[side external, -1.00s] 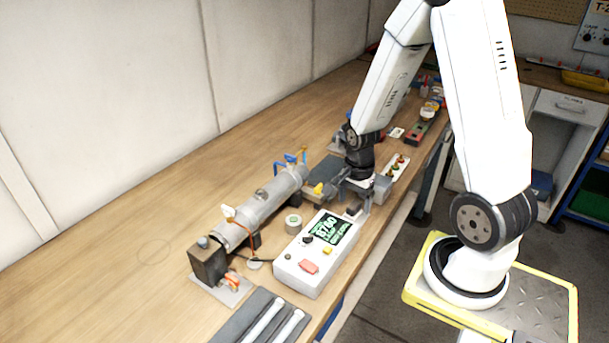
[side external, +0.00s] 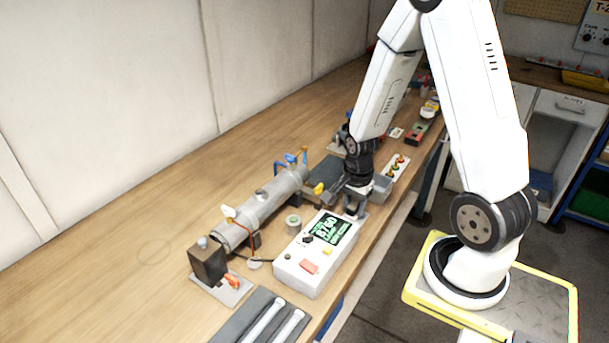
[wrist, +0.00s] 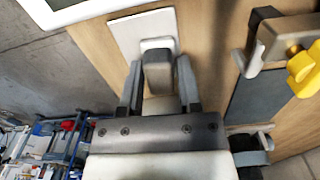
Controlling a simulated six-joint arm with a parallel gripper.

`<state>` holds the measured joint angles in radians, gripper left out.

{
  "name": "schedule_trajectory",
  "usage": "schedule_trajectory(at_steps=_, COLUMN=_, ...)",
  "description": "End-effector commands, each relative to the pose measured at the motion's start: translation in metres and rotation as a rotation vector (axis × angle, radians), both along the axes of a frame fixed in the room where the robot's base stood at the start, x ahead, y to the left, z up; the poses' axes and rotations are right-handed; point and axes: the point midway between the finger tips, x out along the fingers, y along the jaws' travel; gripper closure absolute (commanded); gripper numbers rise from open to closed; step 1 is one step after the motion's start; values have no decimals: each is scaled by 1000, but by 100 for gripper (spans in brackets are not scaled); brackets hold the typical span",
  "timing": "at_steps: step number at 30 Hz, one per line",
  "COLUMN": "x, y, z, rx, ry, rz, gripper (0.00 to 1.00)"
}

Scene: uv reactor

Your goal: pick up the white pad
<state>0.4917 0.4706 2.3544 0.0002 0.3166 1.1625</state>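The white pad (wrist: 158,44) shows in the wrist view as a small white piece with rounded corners. It lies at the far end of a grey-brown block (wrist: 157,72), which looks like its grip. The pad rests over a pale flat plate (wrist: 126,36). My gripper (wrist: 159,75) is open, with one finger on each side of the block. Narrow gaps seem to remain, and I cannot tell whether either finger touches. In the side external view my gripper (side external: 354,207) is low at the bench's front edge, just beyond the white control box, and hides most of the pad.
The control box (side external: 312,262) with a green display stands close to my gripper. A grey cylinder (side external: 262,205) with a yellow-handled valve (wrist: 306,64) lies behind. The bench (side external: 120,240) is clear at left.

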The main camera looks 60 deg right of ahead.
Motion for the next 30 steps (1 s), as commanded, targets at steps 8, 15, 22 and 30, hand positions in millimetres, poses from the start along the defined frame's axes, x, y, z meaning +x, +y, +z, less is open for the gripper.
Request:
schedule_trajectory(at_steps=8, x=0, y=0, z=0, rx=0, ry=0, rz=0, gripper=100)
schedule_trajectory(at_steps=15, x=0, y=0, z=2, rx=0, ry=-1, rz=0, gripper=100)
schedule_trajectory(at_steps=22, x=1, y=0, z=13, rx=-1, ry=-2, rz=0, gripper=100)
schedule_trajectory(at_steps=30, x=1, y=0, z=40, rx=-2, ry=-4, rz=0, gripper=100)
